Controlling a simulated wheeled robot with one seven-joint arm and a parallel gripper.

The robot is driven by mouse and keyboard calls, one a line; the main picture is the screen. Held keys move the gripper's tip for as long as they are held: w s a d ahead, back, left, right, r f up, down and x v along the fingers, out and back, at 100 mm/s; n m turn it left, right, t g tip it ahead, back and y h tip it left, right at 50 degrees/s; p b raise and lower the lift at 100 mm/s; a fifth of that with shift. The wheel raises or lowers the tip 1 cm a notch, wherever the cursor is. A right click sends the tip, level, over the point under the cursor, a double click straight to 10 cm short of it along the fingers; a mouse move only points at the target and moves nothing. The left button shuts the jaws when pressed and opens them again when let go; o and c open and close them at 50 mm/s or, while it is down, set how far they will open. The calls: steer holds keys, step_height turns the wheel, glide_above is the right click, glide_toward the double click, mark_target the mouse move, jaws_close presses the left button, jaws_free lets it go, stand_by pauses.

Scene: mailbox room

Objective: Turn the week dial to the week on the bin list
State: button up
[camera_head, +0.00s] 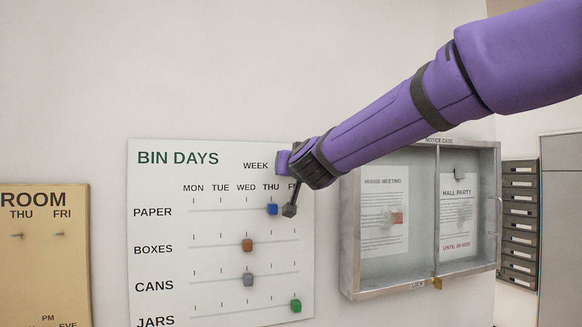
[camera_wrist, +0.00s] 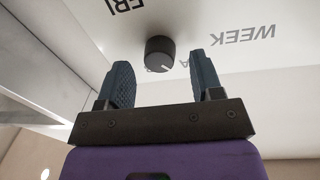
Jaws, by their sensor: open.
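The week dial (camera_wrist: 160,51) is a round dark knob with a light pointer mark, on the white board beside the upside-down WEEK label in the wrist view. A letter A shows by its rim; another mark is partly covered. My gripper (camera_wrist: 162,68) is open, with one finger on either side of the dial in that view. I cannot tell whether the fingers touch it. In the head view my gripper (camera_head: 291,190) is at the BIN DAYS board (camera_head: 160,185), right of WEEK, and hides the dial. I cannot make out a bin list showing a week.
The board has sliders, including blue (camera_head: 272,209), brown (camera_head: 247,246), grey (camera_head: 248,280) and green (camera_head: 296,306). A glass notice case (camera_head: 349,240) with papers hangs close on the right, under my arm. A tan ROOM board (camera_head: 40,270) is at left.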

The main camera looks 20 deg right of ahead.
steer(key=shift+w+d, duration=0.1)
steer(key=shift+w, duration=0.75)
steer(key=c, duration=0.9)
